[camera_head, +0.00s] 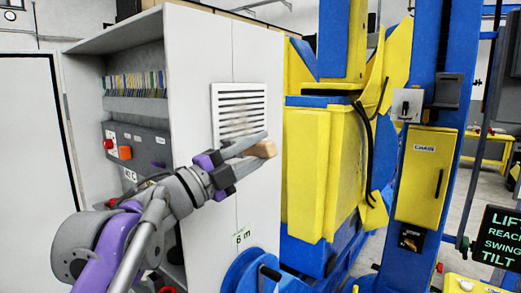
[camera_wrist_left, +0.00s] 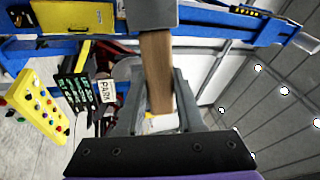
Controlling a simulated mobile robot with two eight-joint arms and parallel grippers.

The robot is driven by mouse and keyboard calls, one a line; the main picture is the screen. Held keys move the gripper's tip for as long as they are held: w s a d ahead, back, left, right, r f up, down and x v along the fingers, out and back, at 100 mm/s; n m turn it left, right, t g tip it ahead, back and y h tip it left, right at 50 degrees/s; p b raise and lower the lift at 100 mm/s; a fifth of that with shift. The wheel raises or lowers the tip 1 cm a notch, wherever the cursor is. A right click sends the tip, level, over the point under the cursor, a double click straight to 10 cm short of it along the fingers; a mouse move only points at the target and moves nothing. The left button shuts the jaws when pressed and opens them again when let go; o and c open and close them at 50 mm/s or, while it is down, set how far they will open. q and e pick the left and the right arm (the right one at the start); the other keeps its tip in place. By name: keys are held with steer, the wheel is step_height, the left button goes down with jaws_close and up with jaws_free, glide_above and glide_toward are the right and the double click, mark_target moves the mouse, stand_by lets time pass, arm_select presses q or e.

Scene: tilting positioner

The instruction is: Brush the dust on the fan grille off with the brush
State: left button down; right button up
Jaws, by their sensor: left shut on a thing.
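The fan grille (camera_head: 240,107) is a white, slatted square panel on the side of the grey cabinet. My left gripper (camera_head: 259,149) is shut on the brush (camera_head: 263,149), whose tan wooden part shows between the fingers. It is just in front of the grille's lower right edge in the head view; whether it touches is not clear. In the left wrist view, the brush (camera_wrist_left: 156,70) runs between both fingers, and a grey block covers its upper end. Bristles are not distinguishable. My right gripper is not in view.
The grey cabinet (camera_head: 200,90) has an open front with a row of folders and a control box (camera_head: 135,150). A yellow and blue machine (camera_head: 315,160) stands close on the right. A yellow box (camera_head: 425,175) hangs on a blue column. A blue wheel-like part (camera_head: 245,275) sits low in front.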

arm_select(q)
steer(key=shift+w+a, duration=0.5)
steer(key=shift+a, duration=0.25)
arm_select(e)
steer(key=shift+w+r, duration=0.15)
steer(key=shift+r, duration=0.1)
